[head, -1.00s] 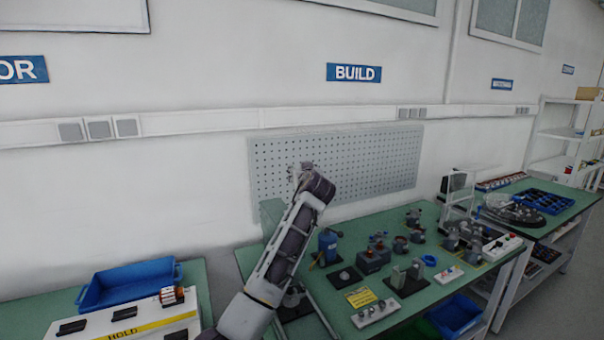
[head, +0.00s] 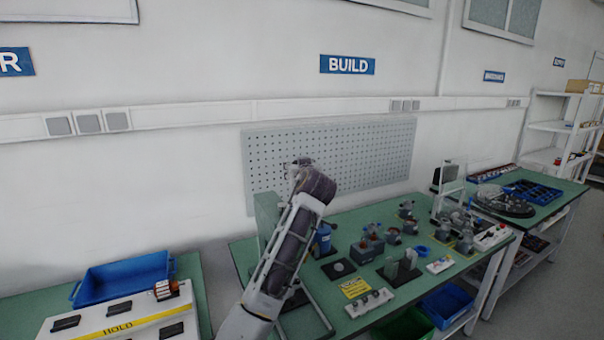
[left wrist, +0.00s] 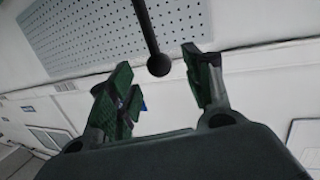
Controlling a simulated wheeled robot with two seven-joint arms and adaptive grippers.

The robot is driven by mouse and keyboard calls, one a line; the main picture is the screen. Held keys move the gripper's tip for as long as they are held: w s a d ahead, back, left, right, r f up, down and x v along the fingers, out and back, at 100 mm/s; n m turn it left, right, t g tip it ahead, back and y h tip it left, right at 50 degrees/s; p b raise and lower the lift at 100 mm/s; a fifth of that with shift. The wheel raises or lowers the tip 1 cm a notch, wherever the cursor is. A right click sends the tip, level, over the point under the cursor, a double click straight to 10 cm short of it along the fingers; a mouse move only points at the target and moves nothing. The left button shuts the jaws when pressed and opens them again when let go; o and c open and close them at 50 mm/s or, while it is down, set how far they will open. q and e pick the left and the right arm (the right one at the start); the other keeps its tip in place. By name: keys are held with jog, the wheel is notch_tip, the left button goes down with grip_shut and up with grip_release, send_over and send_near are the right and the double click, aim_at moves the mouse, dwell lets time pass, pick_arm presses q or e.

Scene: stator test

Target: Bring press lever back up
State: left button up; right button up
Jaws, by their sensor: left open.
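The press lever (left wrist: 150,30) shows in the left wrist view as a thin dark rod with a round black knob (left wrist: 158,66) at its end. My left gripper (left wrist: 157,61) is open, with its two green-padded fingers on either side of the knob. The knob appears between the fingertips, with gaps on both sides; its exact depth is unclear. In the head view my left arm rises in front of the press's green column (head: 267,212). My left wrist and arm cover most of the press and lever there. My right gripper is not in view.
The green build bench (head: 345,215) holds several small fixtures, a yellow sign (head: 355,287) and a white button strip (head: 369,303). A pegboard (head: 335,160) is on the wall behind. A blue tray (head: 125,280) and a HOLD panel (head: 120,322) are at the left.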

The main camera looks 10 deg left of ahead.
pick_arm(q)
jog(key=v, duration=0.6)
jog(key=shift+s, duration=0.25)
jog(key=shift+d, duration=0.1)
dwell(0.3)
